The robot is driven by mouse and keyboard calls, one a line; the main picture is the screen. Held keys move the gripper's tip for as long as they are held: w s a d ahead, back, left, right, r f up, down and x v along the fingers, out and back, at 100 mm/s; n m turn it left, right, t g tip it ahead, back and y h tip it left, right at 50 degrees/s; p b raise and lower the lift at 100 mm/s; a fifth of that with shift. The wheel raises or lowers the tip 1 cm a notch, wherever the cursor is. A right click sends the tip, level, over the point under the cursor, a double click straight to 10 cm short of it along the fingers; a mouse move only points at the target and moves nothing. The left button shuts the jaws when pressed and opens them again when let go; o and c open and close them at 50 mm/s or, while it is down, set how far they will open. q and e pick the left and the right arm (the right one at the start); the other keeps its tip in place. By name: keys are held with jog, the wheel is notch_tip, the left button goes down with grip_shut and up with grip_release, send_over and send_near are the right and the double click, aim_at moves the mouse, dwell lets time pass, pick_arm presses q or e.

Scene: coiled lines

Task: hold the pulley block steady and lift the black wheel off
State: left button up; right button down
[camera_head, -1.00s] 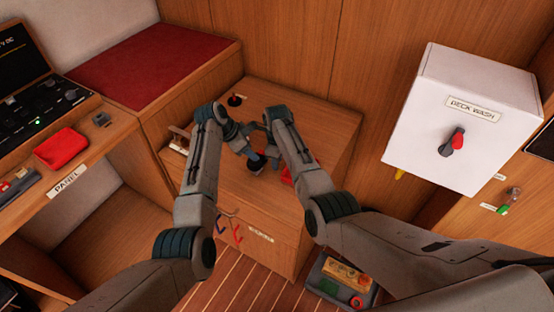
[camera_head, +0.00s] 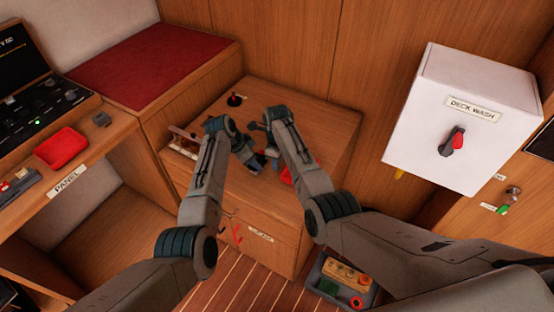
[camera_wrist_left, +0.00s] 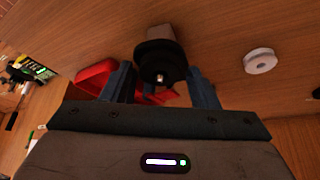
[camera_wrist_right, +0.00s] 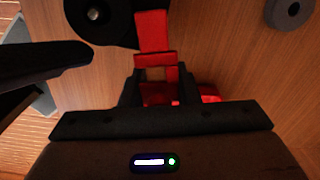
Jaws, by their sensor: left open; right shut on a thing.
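The pulley block shows in the right wrist view as a red body (camera_wrist_right: 152,32), with a black wheel (camera_wrist_right: 75,12) with a silver centre pin at its upper left. My right gripper (camera_wrist_right: 156,76) is shut on the red part. In the left wrist view the black wheel (camera_wrist_left: 160,60) faces the camera, between the spread fingers of my left gripper (camera_wrist_left: 160,78). That gripper is open; I cannot tell whether its fingers touch the wheel. In the head view both grippers meet over the wooden cabinet top (camera_head: 320,125), and the block is mostly hidden by them.
A pale round disc (camera_wrist_left: 260,60) lies apart on the wood. A red tray (camera_wrist_left: 92,76) is close by the block. A small wooden rack (camera_head: 183,142) stands at the cabinet's left edge. A white deck wash box (camera_head: 455,110) is to the right. The cabinet top's back right is clear.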

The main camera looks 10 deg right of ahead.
pick_arm(q)
jog(key=shift+c, duration=0.4)
jog(key=c, duration=0.8)
jog(key=shift+o, duration=0.2)
jog(key=shift+r, duration=0.15)
jog(key=shift+r, duration=2.15)
pick_arm(e)
jog(key=c, duration=1)
grip_release()
notch_tip(320, 180, up, 12)
jog(key=shift+f, duration=0.1)
